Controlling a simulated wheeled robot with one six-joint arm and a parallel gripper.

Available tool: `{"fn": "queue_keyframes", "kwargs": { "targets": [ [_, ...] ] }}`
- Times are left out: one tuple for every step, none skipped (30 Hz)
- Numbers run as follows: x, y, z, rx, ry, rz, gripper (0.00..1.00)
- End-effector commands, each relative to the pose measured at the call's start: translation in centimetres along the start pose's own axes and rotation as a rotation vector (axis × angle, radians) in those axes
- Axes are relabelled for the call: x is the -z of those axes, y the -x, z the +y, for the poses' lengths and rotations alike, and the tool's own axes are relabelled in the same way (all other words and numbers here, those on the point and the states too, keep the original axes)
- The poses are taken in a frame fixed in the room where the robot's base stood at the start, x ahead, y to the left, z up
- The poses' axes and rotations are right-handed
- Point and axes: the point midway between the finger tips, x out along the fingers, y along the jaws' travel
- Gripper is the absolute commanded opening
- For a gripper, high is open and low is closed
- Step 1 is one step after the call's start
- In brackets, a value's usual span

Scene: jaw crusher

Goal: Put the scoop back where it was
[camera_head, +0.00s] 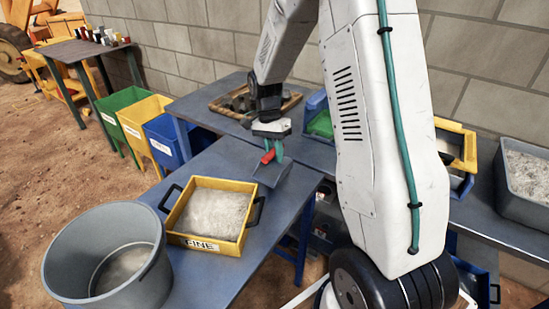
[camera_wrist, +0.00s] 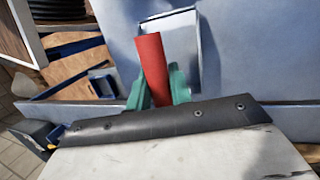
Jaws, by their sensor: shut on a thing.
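The scoop (camera_head: 274,171) has a blue-grey metal pan and a red handle. My gripper (camera_head: 267,146) has green fingers and is shut on the red handle, over the right part of the blue table. In the wrist view the red handle (camera_wrist: 153,68) stands between the green fingers (camera_wrist: 160,92), and the grey scoop pan (camera_wrist: 182,50) shows behind it. The pan is low over the table or on it; I cannot tell whether it touches. Its inside is partly hidden by the handle and fingers.
A yellow tray marked FINE (camera_head: 212,241) holds pale material beside the scoop. A large grey tub (camera_head: 65,262) stands at the front left. Green (camera_head: 112,111), yellow (camera_head: 139,122) and blue bins (camera_head: 164,142) stand on the floor behind. A wooden-framed tray (camera_head: 286,106) sits on the back table.

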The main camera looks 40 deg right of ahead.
Motion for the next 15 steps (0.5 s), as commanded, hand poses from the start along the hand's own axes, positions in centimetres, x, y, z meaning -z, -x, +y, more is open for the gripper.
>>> {"fn": "queue_keyframes", "kwargs": {
  "targets": [
    [0.1,-0.9,-0.2,-0.003,-0.001,-0.002,0.0],
    [0.2,-1.3,-0.3,-0.002,-0.001,-0.002,0.0],
    [0.3,-1.7,-0.3,-0.003,-0.001,-0.002,0.0],
    [0.4,-1.8,-0.4,-0.002,-0.002,-0.002,0.0],
    [0.4,-1.9,-0.4,-0.001,-0.002,-0.001,0.0],
    [0.4,-1.9,-0.4,0.0,-0.002,-0.001,0.0],
    [0.4,-1.8,-0.4,0.0,-0.002,-0.001,0.0],
    [0.4,-1.8,-0.4,0.0,-0.002,-0.001,0.0],
    [0.4,-1.8,-0.4,0.0,-0.002,-0.001,0.0],
    [0.4,-1.8,-0.4,0.0,-0.002,-0.001,0.0],
    [0.4,-1.8,-0.4,0.0,-0.002,-0.001,0.0],
    [0.4,-1.9,-0.4,0.0,-0.002,-0.001,0.0],
    [0.4,-2.0,-0.5,0.0,-0.002,-0.001,0.0],
    [0.4,-2.1,-0.5,0.0,-0.002,-0.001,0.0],
    [0.4,-2.1,-0.5,0.0,-0.002,0.0,0.26]
  ]
}}
